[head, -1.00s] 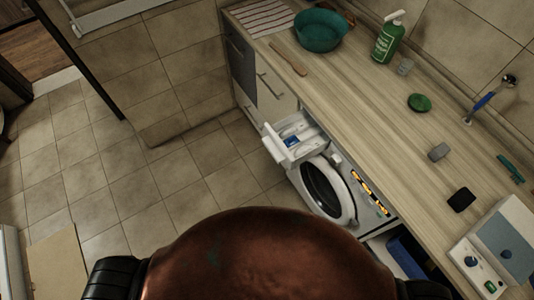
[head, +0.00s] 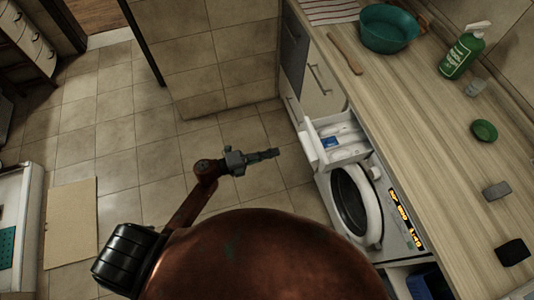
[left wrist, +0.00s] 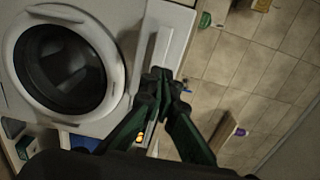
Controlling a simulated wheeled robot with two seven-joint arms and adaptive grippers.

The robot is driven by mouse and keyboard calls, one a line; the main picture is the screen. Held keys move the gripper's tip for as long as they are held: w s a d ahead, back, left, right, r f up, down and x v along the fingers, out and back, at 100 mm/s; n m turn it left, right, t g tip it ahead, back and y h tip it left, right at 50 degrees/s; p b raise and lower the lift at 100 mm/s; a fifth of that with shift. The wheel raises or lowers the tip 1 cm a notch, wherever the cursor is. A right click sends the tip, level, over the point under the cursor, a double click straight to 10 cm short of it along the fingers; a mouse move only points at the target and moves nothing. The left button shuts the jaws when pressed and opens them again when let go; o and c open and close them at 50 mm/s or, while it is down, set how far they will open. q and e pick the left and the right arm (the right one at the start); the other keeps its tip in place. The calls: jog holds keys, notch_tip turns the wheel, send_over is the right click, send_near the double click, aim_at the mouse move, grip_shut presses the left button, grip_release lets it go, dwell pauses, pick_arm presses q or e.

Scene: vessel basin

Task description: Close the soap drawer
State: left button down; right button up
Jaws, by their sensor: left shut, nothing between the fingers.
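The white soap drawer (head: 340,142) of the washing machine (head: 370,215) is pulled out, its open compartments with a blue part facing up. Its front panel (head: 308,148) faces left, towards my left gripper (head: 270,154). That gripper is shut and empty, left of the panel with a small gap in the head view. In the left wrist view, the shut dark fingertips (left wrist: 158,76) overlap the lower end of a white panel (left wrist: 172,35), which looks like the drawer front; contact cannot be told. My right gripper is not in view.
The round washer door (head: 355,205) is shut below the drawer. The wooden counter (head: 420,130) above holds a green basin (head: 388,32), a green bottle (head: 462,50) and small items. A cabinet with handles (head: 318,80) stands beyond the drawer.

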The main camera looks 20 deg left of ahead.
pick_arm(q)
jog(key=x, duration=0.9)
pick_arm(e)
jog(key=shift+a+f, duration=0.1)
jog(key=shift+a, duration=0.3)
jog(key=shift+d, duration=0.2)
pick_arm(q)
jog(key=shift+w, duration=0.15)
